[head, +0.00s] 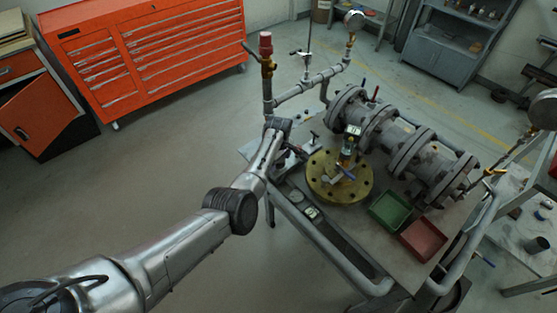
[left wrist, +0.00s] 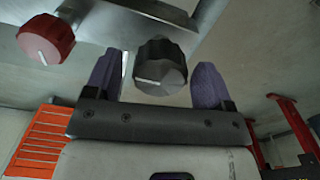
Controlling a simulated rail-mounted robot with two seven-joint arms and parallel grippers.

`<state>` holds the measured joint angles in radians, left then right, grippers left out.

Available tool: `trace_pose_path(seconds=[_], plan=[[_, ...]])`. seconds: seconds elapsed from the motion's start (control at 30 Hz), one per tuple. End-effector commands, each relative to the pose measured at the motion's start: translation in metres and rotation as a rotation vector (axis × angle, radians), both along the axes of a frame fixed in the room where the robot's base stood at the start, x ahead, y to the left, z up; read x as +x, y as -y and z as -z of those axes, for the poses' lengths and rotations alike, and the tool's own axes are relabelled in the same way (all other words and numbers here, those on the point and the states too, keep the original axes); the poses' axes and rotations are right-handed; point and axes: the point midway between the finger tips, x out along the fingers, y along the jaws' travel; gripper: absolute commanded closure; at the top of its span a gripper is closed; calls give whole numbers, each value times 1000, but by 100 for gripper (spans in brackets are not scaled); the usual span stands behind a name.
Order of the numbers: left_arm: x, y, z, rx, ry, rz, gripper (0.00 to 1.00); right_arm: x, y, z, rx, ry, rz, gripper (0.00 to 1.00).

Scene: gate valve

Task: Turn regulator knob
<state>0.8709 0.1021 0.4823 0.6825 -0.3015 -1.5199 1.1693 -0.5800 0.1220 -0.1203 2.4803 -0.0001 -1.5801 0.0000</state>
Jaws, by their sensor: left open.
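A black ribbed knob (left wrist: 160,66) with a white line on its face shows in the left wrist view. A red knob (left wrist: 46,40) with a white mark sits to its left on the same grey panel (left wrist: 118,18). My left gripper (left wrist: 156,80) is open, with one purple finger on each side of the black knob and visible gaps between. In the head view my left gripper (head: 289,158) is small, at the workbench's left edge, and neither knob can be made out there. My right gripper is not in view.
The workbench (head: 385,245) carries a brass flange (head: 338,190), a grey flanged pipe (head: 395,140), a green tray (head: 391,210) and a red tray (head: 423,240). Pipework stands behind my left gripper. An orange tool cabinet (head: 150,60) is at the back left. The floor between is clear.

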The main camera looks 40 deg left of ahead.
Motion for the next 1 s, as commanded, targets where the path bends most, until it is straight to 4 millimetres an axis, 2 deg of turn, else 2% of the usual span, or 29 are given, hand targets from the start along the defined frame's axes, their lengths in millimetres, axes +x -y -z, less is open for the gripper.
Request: trace_pose_path(seconds=[0.07, 0.6, 0.83, 1.0], plan=[[0, 0, 0, 0, 0, 0, 24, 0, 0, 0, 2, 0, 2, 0], [0, 0, 0, 0, 0, 0, 73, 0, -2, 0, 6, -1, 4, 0], [0, 0, -1, -1, -2, 29, 73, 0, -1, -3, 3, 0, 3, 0], [0, 0, -3, 1, -2, 116, 73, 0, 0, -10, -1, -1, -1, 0]])
